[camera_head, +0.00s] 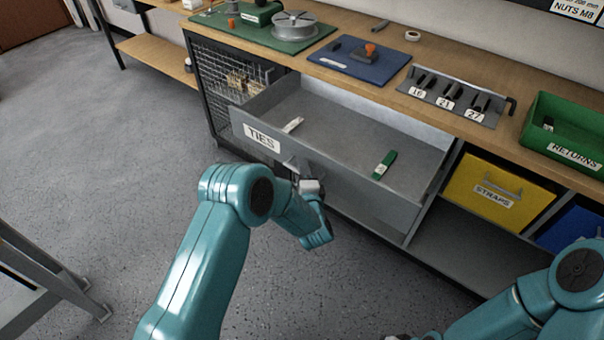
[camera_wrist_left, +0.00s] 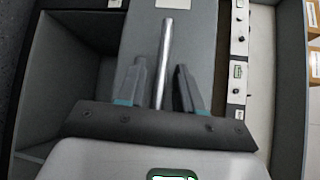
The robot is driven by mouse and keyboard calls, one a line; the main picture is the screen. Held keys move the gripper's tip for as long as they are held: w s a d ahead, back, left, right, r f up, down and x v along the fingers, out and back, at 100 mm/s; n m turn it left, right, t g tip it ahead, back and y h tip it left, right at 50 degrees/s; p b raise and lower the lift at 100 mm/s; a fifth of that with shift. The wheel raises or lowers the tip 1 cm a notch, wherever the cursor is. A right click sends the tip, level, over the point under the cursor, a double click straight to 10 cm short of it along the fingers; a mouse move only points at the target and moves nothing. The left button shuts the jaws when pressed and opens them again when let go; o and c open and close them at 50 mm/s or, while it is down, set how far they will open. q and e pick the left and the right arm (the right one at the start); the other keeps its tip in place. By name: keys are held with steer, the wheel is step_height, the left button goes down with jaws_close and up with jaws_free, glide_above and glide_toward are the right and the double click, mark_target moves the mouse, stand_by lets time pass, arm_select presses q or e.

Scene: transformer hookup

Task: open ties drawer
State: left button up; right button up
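The drawer labelled TIES (camera_head: 262,138) stands pulled out from under the bench, its inside in view. A white strip (camera_head: 292,125) and a green piece (camera_head: 384,165) lie in it. My left gripper (camera_head: 308,186) is at the drawer's front, partly hidden by my own wrist. In the left wrist view, the bar handle (camera_wrist_left: 166,45) runs between the two fingers of my left gripper (camera_wrist_left: 160,85). Gaps show on both sides of the bar, so the fingers look open around it. My right arm is at the lower right; only a dark bit at the bottom edge may be its gripper.
To the right are a yellow STRAPS bin (camera_head: 498,190) and a blue bin (camera_head: 575,232). On the bench are a green RETURNS crate (camera_head: 570,150), a socket rack (camera_head: 455,97) and a blue mat (camera_head: 350,65). The floor (camera_head: 110,150) left of the drawer is clear.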

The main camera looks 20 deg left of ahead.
arm_select(q)
steer(key=v, duration=1.6)
steer(key=shift+s, duration=0.15)
steer(key=a+n+g+y+p, duration=0.2)
steer(key=a+p, duration=0.1)
steer(key=a, duration=0.7)
steer(key=s+a+f+n+g+h+p, duration=0.2)
steer(key=s+f+n+g+h, duration=0.1)
steer(key=s+f+h, duration=0.15)
steer(key=s+d+f+n+g+h, duration=0.3)
steer(key=s+d+n+g+h, duration=0.1)
steer(key=s, duration=0.4)
steer(key=s+d+f+n+g+h+p, duration=0.1)
steer(key=s+d+f+n+g+h, duration=0.1)
steer(key=s+d+n+g+h, duration=0.2)
steer(key=s+d+n+g, duration=0.1)
steer(key=s+d+n, duration=0.2)
steer(key=s, duration=0.2)
steer(key=shift+s+d+f+h, duration=0.25)
steer(key=shift+s+f+h, duration=0.05)
steer(key=shift+f+h, duration=0.1)
